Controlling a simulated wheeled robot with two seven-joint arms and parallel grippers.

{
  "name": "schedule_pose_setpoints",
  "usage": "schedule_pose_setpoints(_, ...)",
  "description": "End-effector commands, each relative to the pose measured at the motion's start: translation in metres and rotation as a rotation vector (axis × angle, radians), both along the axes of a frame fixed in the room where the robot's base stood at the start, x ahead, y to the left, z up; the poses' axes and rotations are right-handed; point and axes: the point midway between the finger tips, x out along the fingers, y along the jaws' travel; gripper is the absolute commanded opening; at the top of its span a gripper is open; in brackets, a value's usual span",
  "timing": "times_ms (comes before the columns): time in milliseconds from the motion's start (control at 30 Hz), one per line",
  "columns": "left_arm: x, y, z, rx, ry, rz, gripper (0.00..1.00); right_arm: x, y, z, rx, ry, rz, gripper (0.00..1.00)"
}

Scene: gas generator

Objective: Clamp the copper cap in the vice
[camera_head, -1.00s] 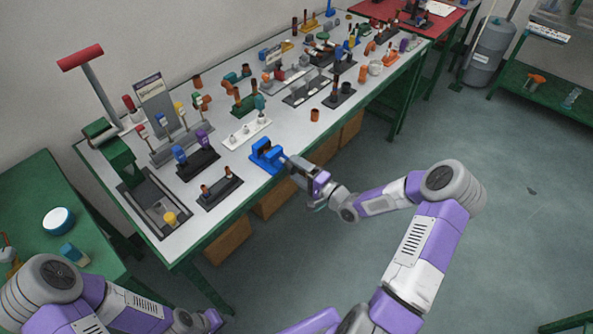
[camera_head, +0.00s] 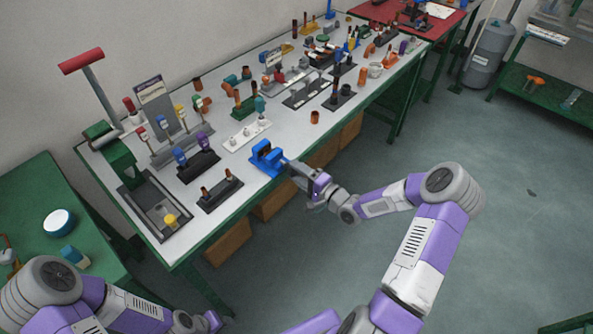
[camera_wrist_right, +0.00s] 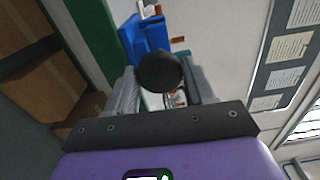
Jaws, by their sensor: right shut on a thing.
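The blue vice (camera_head: 267,157) sits at the front edge of the long table. In the right wrist view its blue body (camera_wrist_right: 143,45) stands just beyond a round black knob (camera_wrist_right: 158,72). My right gripper (camera_head: 290,164) is at the vice's handle end, with its fingers shut on the knob. A small copper-brown piece (camera_wrist_right: 178,40) shows beside the vice in the wrist view; I cannot tell whether it is the copper cap or sits between the jaws. A copper cylinder (camera_head: 314,117) stands alone on the table behind the vice. My left gripper (camera_head: 212,320) is at the bottom edge, its fingers unclear.
A dark base with two copper pieces (camera_head: 219,191) lies left of the vice. A white holder (camera_head: 247,135) and a black stand (camera_head: 338,98) stand behind it. The floor (camera_head: 500,240) to the right is open. A green side table (camera_head: 30,195) is at left.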

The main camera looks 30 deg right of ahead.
Motion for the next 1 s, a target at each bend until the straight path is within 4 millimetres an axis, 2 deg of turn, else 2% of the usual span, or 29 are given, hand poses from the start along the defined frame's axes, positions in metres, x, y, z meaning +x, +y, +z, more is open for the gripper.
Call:
schedule_pose_setpoints(533, 0.000, 0.000, 0.017, 0.000, 0.000, 0.000, 0.43, 0.000, 0.000, 0.001, 0.179, 0.075, 0.000, 0.22)
schedule_pose_setpoints(1000, 0.000, 0.000, 0.018, 0.000, 0.000, 0.000, 0.43, 0.000, 0.000, 0.000, 0.200, 0.083, 0.000, 0.22)
